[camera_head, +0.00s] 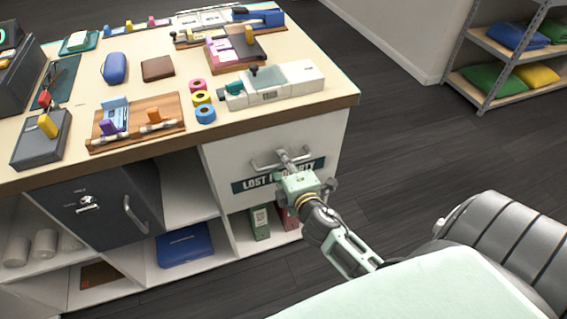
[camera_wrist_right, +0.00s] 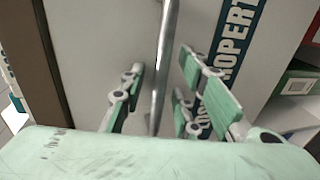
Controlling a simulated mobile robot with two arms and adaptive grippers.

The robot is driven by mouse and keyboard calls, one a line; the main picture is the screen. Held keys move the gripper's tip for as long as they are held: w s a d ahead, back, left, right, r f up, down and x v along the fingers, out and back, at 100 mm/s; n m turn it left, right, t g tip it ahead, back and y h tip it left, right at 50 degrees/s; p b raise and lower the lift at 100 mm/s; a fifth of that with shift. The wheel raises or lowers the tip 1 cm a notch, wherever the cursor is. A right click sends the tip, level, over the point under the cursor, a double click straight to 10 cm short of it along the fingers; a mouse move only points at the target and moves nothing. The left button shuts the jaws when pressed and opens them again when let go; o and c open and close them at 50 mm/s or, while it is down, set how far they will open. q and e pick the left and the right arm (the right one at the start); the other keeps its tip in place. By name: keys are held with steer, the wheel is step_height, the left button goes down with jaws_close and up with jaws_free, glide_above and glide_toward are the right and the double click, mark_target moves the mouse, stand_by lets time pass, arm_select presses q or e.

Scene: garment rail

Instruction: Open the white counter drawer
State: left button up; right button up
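The white counter drawer (camera_head: 225,158) is in the counter's right end, its front bearing a dark "LOST PROPERTY" label (camera_head: 252,184). It looks closed. Its metal bar handle (camera_head: 262,165) stands out above the label. My right gripper (camera_head: 287,163) is at the right part of the handle. In the right wrist view, the handle bar (camera_wrist_right: 164,60) runs between the spread fingers of the gripper (camera_wrist_right: 160,90), with gaps showing on both sides. The gripper is open. The label (camera_wrist_right: 232,50) shows beyond the right-hand fingers. My left gripper is not in view.
The counter top (camera_head: 165,90) holds tape rolls (camera_head: 202,98), a label-printer-like device (camera_head: 270,84) and trays. A dark cabinet door (camera_head: 110,205) and open shelves with a blue case (camera_head: 185,245) are below. A rack (camera_head: 505,60) stands right, with clear floor (camera_head: 420,150) between.

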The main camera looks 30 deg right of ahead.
jaws_close()
stand_by(0.6)
